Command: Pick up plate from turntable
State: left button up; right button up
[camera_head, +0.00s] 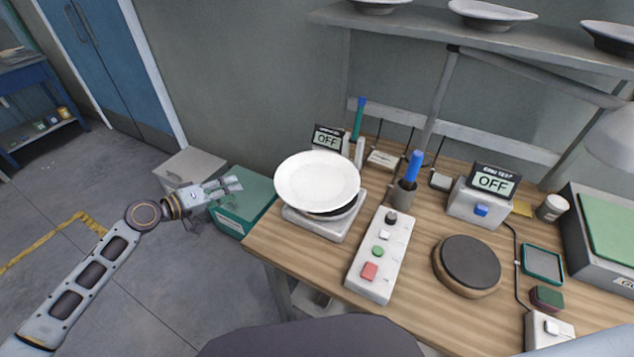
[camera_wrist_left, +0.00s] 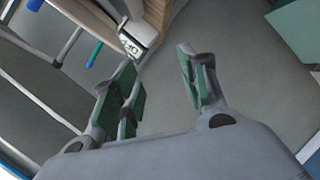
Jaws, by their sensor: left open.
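A white plate (camera_head: 317,181) lies on the turntable (camera_head: 318,222), a grey square base near the table's left end. The plate covers most of the turntable's dark round top. My left gripper (camera_head: 236,186) is open and empty, to the left of the plate and apart from it, beyond the table's left edge. In the left wrist view its green-padded fingers (camera_wrist_left: 160,95) stand apart with nothing between them. The plate cannot be made out in that view. My right gripper is not in view.
A control box (camera_head: 382,252) with several buttons stands right of the turntable. A dark round pad (camera_head: 468,264) lies further right. A display reading OFF (camera_head: 327,139) stands behind the plate. A green box (camera_head: 243,204) is below, left of the wooden table (camera_head: 425,220). A shelf (camera_head: 440,30) with plates hangs above.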

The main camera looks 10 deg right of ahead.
pick_arm(q)
jog(key=s+d+r+n+g+h, duration=0.1)
jog(key=s+d+r+h, duration=0.1)
jog(key=s+d+r, duration=0.1)
jog(key=shift+s+d+g, duration=0.4)
jog(key=shift+d, duration=0.2)
jog(key=shift+w+d, duration=0.1)
jog(key=p+x, duration=0.1)
jog(key=x, duration=0.7)
jog(key=shift+d+p, duration=0.2)
jog(key=shift+p, duration=0.1)
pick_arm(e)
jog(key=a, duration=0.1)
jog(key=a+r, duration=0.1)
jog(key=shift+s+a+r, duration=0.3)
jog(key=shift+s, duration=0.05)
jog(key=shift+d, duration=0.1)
